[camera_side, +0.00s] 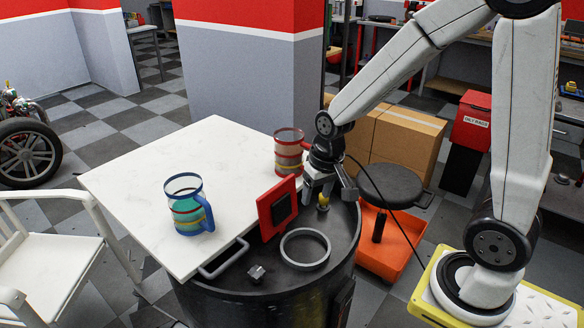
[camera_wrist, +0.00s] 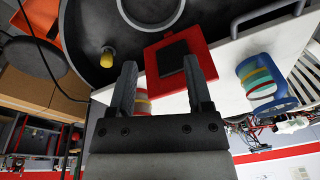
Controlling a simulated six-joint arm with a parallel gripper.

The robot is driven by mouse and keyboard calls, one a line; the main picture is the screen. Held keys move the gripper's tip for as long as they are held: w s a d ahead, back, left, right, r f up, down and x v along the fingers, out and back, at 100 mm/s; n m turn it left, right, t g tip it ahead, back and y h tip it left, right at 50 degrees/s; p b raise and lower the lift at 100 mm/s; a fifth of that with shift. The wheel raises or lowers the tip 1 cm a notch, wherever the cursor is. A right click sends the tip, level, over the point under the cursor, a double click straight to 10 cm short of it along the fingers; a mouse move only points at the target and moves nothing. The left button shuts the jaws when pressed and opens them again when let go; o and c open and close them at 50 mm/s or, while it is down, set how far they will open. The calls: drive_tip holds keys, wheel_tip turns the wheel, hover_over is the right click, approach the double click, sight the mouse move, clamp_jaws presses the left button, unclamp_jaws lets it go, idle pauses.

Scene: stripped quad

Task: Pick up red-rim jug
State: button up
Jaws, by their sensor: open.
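The red-rim jug (camera_side: 288,150) is a clear jug with a red rim and coloured bands. It stands upright at the right edge of the white tabletop, left of my gripper (camera_side: 322,192). My gripper points down over the black drum, open, with nothing between its fingers. In the wrist view, the open fingers (camera_wrist: 160,80) spread wide, and only a small banded part of the red-rim jug (camera_wrist: 143,105) shows beside the left finger; the rest is hidden. A second jug (camera_side: 186,212) with a blue rim and handle stands further left; it also shows in the wrist view (camera_wrist: 258,78).
A grey handle (camera_side: 222,260) stands at the white tabletop (camera_side: 150,190) edge. The tabletop between the jugs is clear.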

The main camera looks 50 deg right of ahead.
drive_tip(key=w+d+m+g+y, duration=0.1)
drive_tip(key=w+d+m+y, duration=0.1)
drive_tip(key=w+d+m, duration=0.7)
drive_tip(key=m+y, duration=0.2)
drive_tip(key=m, duration=0.5)
approach(296, 156)
drive_tip(key=s+d+f, duration=0.2)
drive_tip(key=s, duration=0.3)
drive_tip(key=shift+a+x, duration=0.15)
drive_tip(key=shift+x, duration=1.75)
drive_tip(key=shift+a+x, duration=0.15)
drive_tip(key=shift+x, duration=1.75)
drive_tip(key=shift+w+r, duration=0.15)
drive_tip(key=shift+r, duration=0.05)
clamp_jaws()
